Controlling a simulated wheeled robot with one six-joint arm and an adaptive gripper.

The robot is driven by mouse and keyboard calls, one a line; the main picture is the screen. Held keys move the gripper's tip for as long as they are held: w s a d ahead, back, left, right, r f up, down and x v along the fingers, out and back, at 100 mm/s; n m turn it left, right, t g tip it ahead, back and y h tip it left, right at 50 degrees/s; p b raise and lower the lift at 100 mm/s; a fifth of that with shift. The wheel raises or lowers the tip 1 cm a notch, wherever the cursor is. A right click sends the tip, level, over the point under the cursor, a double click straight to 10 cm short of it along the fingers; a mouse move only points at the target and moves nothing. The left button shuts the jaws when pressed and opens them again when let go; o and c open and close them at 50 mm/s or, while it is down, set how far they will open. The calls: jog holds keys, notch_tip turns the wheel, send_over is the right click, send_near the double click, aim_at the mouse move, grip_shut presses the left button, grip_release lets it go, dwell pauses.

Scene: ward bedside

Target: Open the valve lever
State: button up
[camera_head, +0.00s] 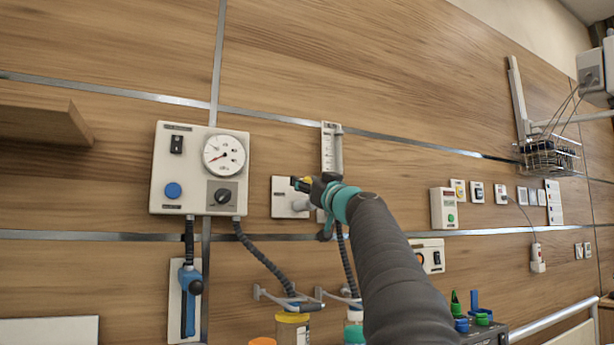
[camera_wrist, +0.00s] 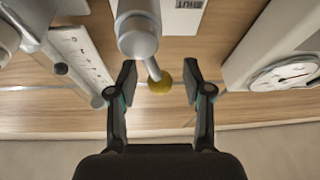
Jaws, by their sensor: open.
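The valve lever shows in the wrist view as a thin grey rod with a yellow knob (camera_wrist: 159,85) at its end, coming from a round grey hub (camera_wrist: 138,42). In the head view the hub (camera_head: 302,203) stands out from a white wall plate (camera_head: 283,198), and my gripper partly hides the lever. My gripper (camera_wrist: 160,82) is open, with one finger on each side of the yellow knob. Gaps show between the knob and both fingers. In the head view my gripper (camera_head: 304,184) is in front of the plate's upper right part.
A gauge panel (camera_head: 160,160) is on the wall left of the valve plate. A flowmeter strip (camera_head: 328,150) is just above right. Hoses, bottles and small brackets are below. A wooden shelf (camera_head: 40,120) juts out at far left.

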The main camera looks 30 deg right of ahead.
grip_shut()
dwell(0.3)
jog(key=shift+d+m+b, duration=0.15)
jog(key=shift+m+b, duration=0.2)
jog(key=shift+m, duration=0.15)
jog(key=shift+w+d+r+m+h+b, duration=0.1)
jog(key=shift+d+m+h+b, duration=0.15)
jog(key=shift+m+h, duration=0.6)
jog(key=shift+d+r+m+h+b, duration=0.1)
jog(key=shift+d+m+h, duration=0.35)
jog(key=shift+m, duration=0.7)
jog(key=shift+a, duration=0.1)
